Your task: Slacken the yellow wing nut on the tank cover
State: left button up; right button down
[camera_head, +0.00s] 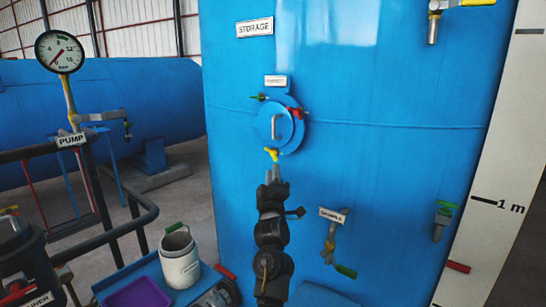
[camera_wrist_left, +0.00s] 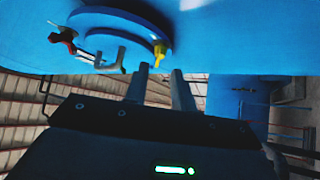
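The round blue tank cover (camera_head: 262,127) sits on the front of the blue storage tank, with a metal handle (camera_head: 275,127) in its middle. The yellow wing nut (camera_head: 272,154) is at the cover's lower edge. It also shows in the left wrist view (camera_wrist_left: 159,54), just beyond my fingertips. My left gripper (camera_head: 273,174) is just below the nut, pointing up at it. In the left wrist view my left gripper (camera_wrist_left: 159,72) has its two fingers apart with nothing between them. The nut lines up with the gap. My right gripper is not in view.
A red wing nut (camera_head: 296,113) and a green one (camera_head: 259,97) are on the cover's upper edge. A sample valve (camera_head: 330,243) projects from the tank at lower right. A railing, a pressure gauge (camera_head: 60,52) and a white canister (camera_head: 180,262) stand to the left.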

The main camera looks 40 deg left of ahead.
aim_at(273, 154)
pick_arm(q)
jog(key=p+x, duration=0.1)
jog(key=x, duration=0.4)
jog(key=shift+w+a+r+p, duration=0.2)
jog(key=shift+w+p, duration=0.1)
jog(key=shift+p, duration=0.05)
jog(key=shift+w+a+r, duration=0.1)
jog(key=shift+w+a, duration=0.15)
jog(key=shift+w, duration=0.05)
